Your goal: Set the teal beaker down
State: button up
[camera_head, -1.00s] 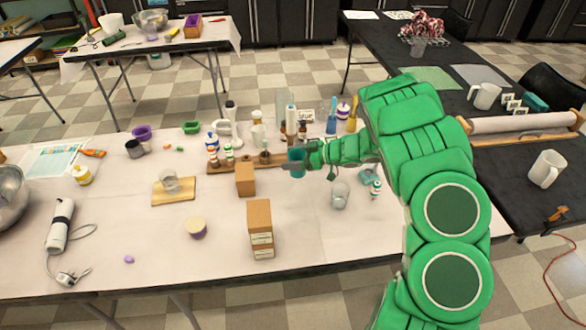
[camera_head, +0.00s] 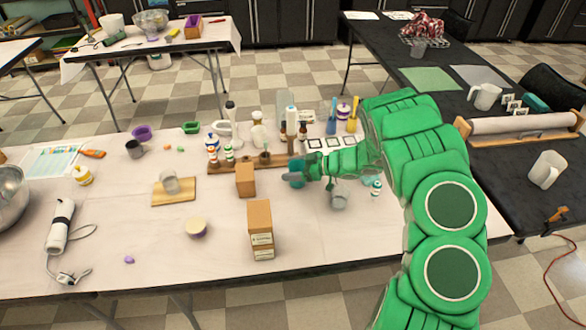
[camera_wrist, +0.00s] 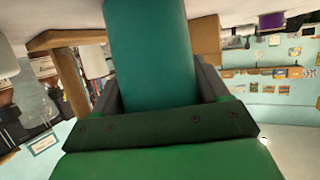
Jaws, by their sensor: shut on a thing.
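The teal beaker (camera_head: 297,166) is held in my gripper (camera_head: 292,178) over the middle of the white-covered table, just right of the wooden rack. In the wrist view the beaker (camera_wrist: 150,50) fills the space between the two dark fingers, and my gripper (camera_wrist: 158,90) is shut on it. The head view does not clearly show whether the beaker's base touches the table. Its lower part is partly hidden by the gripper.
A wooden rack (camera_head: 222,167) with small bottles stands left of the beaker. A brown box (camera_head: 245,180) and a taller box (camera_head: 260,222) stand in front. A clear glass (camera_head: 339,202) is close below my forearm. A glass (camera_head: 169,182) is on a wooden board (camera_head: 180,198).

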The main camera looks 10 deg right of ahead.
jog(key=o, duration=1.1)
jog(key=shift+r, duration=0.1)
jog(key=shift+d+r, duration=0.15)
jog(key=shift+d, duration=0.15)
jog(key=v, duration=1.1)
jog(key=shift+s+d, duration=0.15)
jog(key=shift+d, duration=0.05)
